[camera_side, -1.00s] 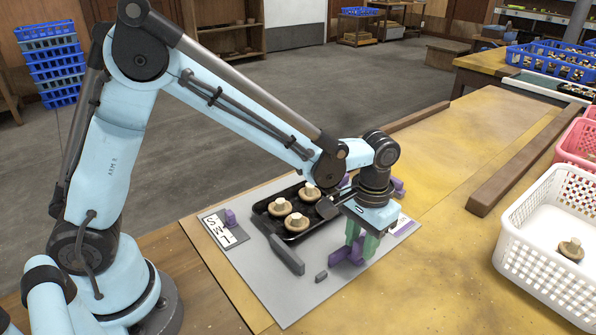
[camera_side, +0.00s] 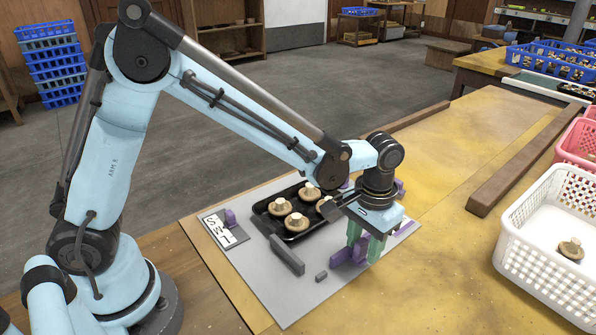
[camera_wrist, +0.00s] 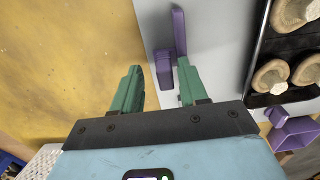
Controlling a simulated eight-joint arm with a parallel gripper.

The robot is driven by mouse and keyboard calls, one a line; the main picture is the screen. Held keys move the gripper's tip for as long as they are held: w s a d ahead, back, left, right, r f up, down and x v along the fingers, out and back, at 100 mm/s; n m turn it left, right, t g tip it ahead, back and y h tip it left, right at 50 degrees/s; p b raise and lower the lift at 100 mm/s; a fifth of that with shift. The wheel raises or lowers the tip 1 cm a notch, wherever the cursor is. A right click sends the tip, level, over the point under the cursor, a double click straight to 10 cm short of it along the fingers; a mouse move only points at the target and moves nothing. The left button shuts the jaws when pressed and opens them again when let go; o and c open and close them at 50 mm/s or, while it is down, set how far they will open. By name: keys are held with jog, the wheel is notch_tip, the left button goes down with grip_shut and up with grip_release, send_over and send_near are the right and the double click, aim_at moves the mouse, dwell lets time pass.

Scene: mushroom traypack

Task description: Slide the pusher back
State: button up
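The purple pusher (camera_side: 340,257) is at the near right side of the grey board (camera_side: 262,283). In the wrist view the pusher (camera_wrist: 164,66) shows as an upright plate with a block beside it. My gripper (camera_side: 364,243) is low over it, its two green fingers pointing down and apart. In the wrist view my gripper (camera_wrist: 156,84) is open, with the purple block between the fingers, nearer the right one. I cannot tell whether a finger touches it. The black tray (camera_side: 294,235) holds several brown mushrooms; my wrist partly hides its right end.
A white basket (camera_side: 545,285) with a mushroom stands at right. The yellow tabletop (camera_side: 440,270) between is clear.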

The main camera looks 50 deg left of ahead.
aim_at(364, 243)
jog(key=shift+o, duration=0.6)
jog(key=shift+f, duration=0.65)
jog(key=shift+r, duration=2.25)
jog(key=shift+r, duration=0.15)
jog(key=s+a+r+t, duration=0.3)
jog(key=s+a, duration=0.2)
jog(key=a, duration=0.2)
jog(key=s+a+r+t, duration=0.4)
jog(key=s+a, duration=0.1)
jog(key=a, duration=0.2)
jog(key=shift+a, duration=0.15)
